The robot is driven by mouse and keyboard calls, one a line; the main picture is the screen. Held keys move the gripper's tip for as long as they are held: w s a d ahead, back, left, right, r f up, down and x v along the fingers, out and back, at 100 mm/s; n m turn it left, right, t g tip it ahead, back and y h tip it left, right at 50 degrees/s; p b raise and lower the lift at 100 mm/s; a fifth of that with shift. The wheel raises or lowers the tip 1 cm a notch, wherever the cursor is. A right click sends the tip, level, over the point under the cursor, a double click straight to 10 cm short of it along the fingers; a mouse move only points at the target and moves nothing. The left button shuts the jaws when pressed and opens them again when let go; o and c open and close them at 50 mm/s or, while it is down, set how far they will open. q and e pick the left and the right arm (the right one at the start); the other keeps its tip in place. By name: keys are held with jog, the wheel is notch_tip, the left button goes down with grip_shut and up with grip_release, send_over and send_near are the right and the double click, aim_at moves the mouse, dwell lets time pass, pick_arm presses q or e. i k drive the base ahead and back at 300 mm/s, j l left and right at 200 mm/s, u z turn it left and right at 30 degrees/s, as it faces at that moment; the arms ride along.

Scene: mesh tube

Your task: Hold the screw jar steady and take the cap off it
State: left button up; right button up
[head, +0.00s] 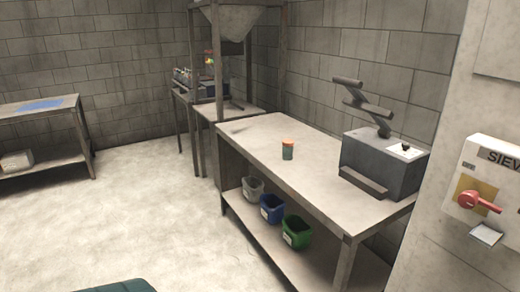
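The screw jar (287,153) is small, with a dark green body, and stands upright on the grey workbench (247,142) near its middle. Its orange cap (288,141) is on top of it. Nothing touches the jar. Neither of my grippers is in the head view, so their distance from the jar does not show.
A grey machine (385,165) with a lever stands on the bench's right part. Grey, blue (271,209) and green (297,232) bins sit on the lower shelf. A hopper frame stands behind. A wall switch box (490,190) is at right. The floor (140,215) at left is clear.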

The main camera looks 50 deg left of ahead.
aim_at(287, 153)
jog(key=u, duration=1.45)
jog(key=i+j+z, duration=0.2)
jog(key=i+j, duration=0.35)
jog(key=i+j+z, duration=0.15)
jog(key=i+j, duration=0.45)
jog(key=i+j+z, duration=0.2)
jog(key=i+j, duration=0.35)
jog(key=j, duration=0.15)
